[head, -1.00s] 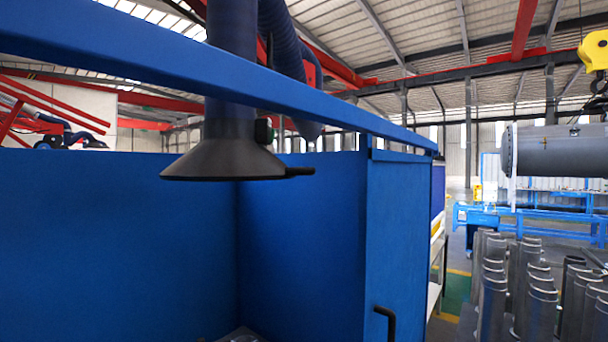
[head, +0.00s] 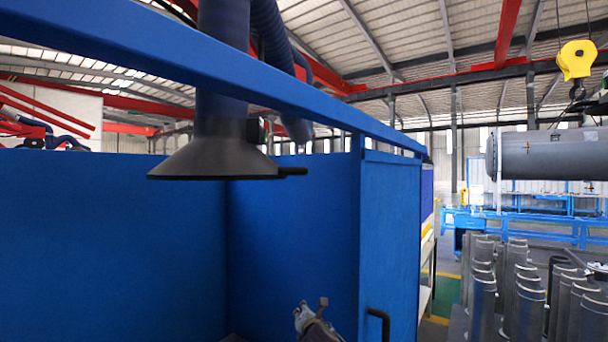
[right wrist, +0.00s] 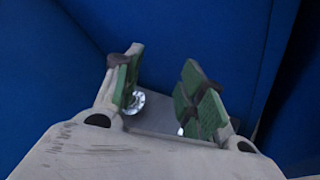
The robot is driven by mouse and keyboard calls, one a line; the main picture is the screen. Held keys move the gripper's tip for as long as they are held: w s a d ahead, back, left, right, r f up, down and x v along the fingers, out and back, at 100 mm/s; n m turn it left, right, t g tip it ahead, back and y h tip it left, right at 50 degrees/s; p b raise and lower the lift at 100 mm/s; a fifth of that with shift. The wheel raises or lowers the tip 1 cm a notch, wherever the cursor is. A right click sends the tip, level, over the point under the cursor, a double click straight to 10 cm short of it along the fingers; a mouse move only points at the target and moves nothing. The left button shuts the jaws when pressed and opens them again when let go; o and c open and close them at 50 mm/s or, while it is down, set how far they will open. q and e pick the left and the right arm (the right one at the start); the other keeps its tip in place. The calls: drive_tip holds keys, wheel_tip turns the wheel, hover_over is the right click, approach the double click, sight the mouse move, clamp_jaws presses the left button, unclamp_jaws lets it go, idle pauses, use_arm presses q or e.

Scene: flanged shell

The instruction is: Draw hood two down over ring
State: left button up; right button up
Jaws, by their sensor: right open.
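A dark grey cone-shaped hood (head: 215,155) hangs from a blue duct in the head view, above the blue booth. A short black handle (head: 290,171) sticks out from its right side. No label shows which hood it is. My right gripper (head: 311,308) is low in the booth, below and to the right of the hood and apart from it. In the right wrist view its green-padded fingers (right wrist: 162,78) are open with nothing held between them. A shiny round metal part (right wrist: 136,102) shows behind the left finger; I cannot tell whether it is the ring. My left gripper is out of view.
A blue rail (head: 330,110) crosses in front of the duct. Blue booth walls (head: 290,225) stand behind and right, with a black handle (head: 379,322) on the right panel. Several grey pipe pieces (head: 481,300) and a yellow hoist hook (head: 577,60) are outside at right.

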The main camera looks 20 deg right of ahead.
drive_tip(key=s+a+r+n+t+h, duration=0.1)
drive_tip(key=s+a+r+n+t, duration=0.15)
drive_tip(key=r, duration=0.95)
drive_tip(key=s+a+r+n+t, duration=0.1)
drive_tip(key=s+r+n, duration=0.25)
drive_tip(key=r, duration=0.95)
drive_tip(key=n+t+h+b, duration=0.1)
drive_tip(key=n+t+b, duration=0.1)
drive_tip(key=n+t, duration=0.2)
approach(305, 174)
drive_tip(key=w, duration=0.2)
drive_tip(key=shift+w+d+f, duration=0.2)
drive_tip(key=shift+w+d, duration=0.2)
drive_tip(key=p+x, duration=0.4)
drive_tip(key=x, duration=0.7)
drive_tip(key=shift+w+d, duration=0.15)
drive_tip(key=shift+w, duration=0.15)
drive_tip(key=shift+p+x, duration=0.4)
drive_tip(key=shift+x, duration=0.75)
drive_tip(key=shift+f, duration=0.1)
clamp_jaws()
